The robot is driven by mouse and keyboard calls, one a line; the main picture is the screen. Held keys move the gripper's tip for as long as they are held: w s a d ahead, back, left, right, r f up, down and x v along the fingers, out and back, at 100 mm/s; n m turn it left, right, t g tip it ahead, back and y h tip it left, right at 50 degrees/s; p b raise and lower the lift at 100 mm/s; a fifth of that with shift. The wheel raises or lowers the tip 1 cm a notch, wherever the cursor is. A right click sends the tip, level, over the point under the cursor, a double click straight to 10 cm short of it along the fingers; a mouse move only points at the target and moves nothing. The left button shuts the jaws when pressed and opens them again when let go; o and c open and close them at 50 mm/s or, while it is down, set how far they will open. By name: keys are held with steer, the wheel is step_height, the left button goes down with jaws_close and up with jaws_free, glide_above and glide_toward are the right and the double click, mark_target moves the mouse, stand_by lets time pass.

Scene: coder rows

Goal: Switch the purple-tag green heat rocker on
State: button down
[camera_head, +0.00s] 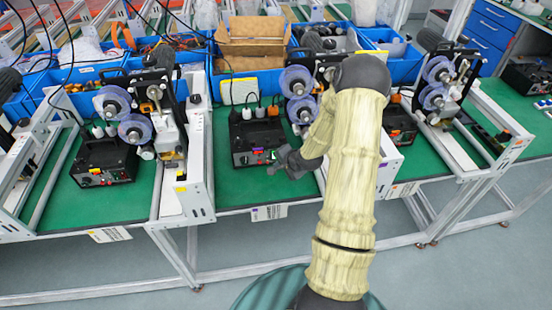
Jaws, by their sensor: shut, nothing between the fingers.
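The middle bench bay carries a label with a purple mark (254,212) on its front edge. In that bay stands a black control box (246,141) with small coloured parts on its front. A small green rocker (273,154) shows at the right of that front; its on or off position is too small to tell. My gripper (273,169) is shut and empty, just in front of the box's lower right, close below the green rocker. I cannot tell whether it touches the box. My wrist and arm hide the right part of this bay.
Similar black boxes stand in the left bay (104,163) and the right bay (400,127). A coder machine with purple reels (297,82) rises behind my gripper. White frame posts (199,150) divide the bays. Green mat left of my gripper is clear.

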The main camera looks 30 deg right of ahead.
steer(key=shift+s+a+r, duration=0.15)
steer(key=shift+s+a, duration=0.05)
steer(key=shift+s, duration=0.5)
steer(key=shift+s+a+r, duration=0.1)
steer(key=shift+s+a, duration=0.1)
steer(key=shift+s, duration=0.5)
steer(key=shift+s+a+r, duration=0.15)
steer(key=shift+s+a, duration=0.05)
steer(key=shift+s, duration=0.5)
steer(key=shift+a+r+n, duration=0.2)
steer(key=shift+r+n, duration=0.1)
steer(key=s+a+r+n+g+h, duration=0.1)
steer(key=s+a+r+n+g, duration=0.4)
steer(key=s+a+r+n, duration=0.9)
step_height(320, 180, up, 3)
steer(key=s, duration=0.2)
steer(key=shift+s+a+r+h, duration=0.2)
steer(key=shift+s+a+h, duration=0.1)
steer(key=shift+s+a, duration=0.1)
steer(key=shift+w+d, duration=0.1)
steer(key=shift+w, duration=0.05)
